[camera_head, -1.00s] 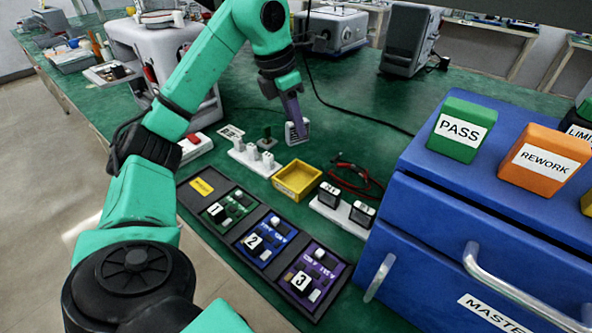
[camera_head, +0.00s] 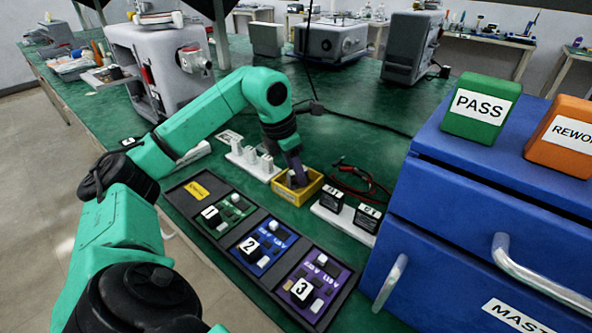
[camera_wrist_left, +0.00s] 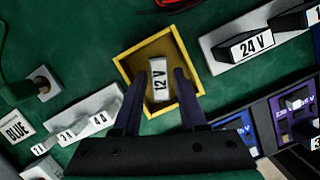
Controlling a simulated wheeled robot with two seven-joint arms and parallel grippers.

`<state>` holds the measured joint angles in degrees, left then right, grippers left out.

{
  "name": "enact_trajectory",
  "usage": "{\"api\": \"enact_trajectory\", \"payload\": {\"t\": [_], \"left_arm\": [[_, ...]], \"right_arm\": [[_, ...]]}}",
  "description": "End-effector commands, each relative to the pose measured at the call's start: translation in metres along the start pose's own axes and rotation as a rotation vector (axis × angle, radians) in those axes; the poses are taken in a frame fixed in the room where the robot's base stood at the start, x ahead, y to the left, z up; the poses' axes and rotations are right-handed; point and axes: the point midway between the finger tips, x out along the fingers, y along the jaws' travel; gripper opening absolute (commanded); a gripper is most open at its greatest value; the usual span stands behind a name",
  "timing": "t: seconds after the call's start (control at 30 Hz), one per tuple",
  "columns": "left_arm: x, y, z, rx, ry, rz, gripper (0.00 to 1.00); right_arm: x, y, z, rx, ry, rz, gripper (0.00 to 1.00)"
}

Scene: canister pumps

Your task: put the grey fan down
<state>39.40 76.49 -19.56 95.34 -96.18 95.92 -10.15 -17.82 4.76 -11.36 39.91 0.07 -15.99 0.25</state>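Fan and fingertips are inside the outline of the yellow tray (camera_wrist_left: 180,108). In the head view my left gripper (camera_head: 298,178) points down into the yellow tray (camera_head: 296,198), which hides most of the fan. I cannot tell whether the fan touches the tray floor. My right gripper is not in view.
Beside the tray are a white stand with white blocks (camera_head: 250,162) and a white holder with black blocks (camera_head: 343,221). A black board with numbered panels (camera_head: 262,243) lies in front. A blue drawer cabinet (camera_head: 470,190) stands at right. A red cable (camera_head: 362,180) lies behind.

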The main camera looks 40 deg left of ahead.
Motion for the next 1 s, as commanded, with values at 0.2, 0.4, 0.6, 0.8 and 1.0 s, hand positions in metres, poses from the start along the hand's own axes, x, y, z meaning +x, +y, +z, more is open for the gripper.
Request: {"api": "enact_trajectory", "payload": {"t": [0.2, 0.4, 0.6, 0.8, 1.0], "left_arm": [[0.0, 0.0, 0.0, 0.0, 0.0, 0.0, 0.54], [-0.008, 0.0, 0.002, 0.0, -0.002, 0.001, 0.54], [-0.059, 0.001, 0.003, 0.0, -0.005, 0.003, 0.54], [-0.11, 0.001, 0.003, -0.001, -0.004, 0.002, 0.54], [-0.124, 0.0, 0.001, 0.0, 0.0, 0.0, 0.54]], "right_arm": [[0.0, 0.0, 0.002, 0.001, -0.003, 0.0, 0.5], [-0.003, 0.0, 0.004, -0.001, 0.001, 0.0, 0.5], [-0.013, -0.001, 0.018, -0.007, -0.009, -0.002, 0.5], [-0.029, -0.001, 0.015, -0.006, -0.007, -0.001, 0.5], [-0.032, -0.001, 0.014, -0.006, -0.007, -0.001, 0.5]]}}
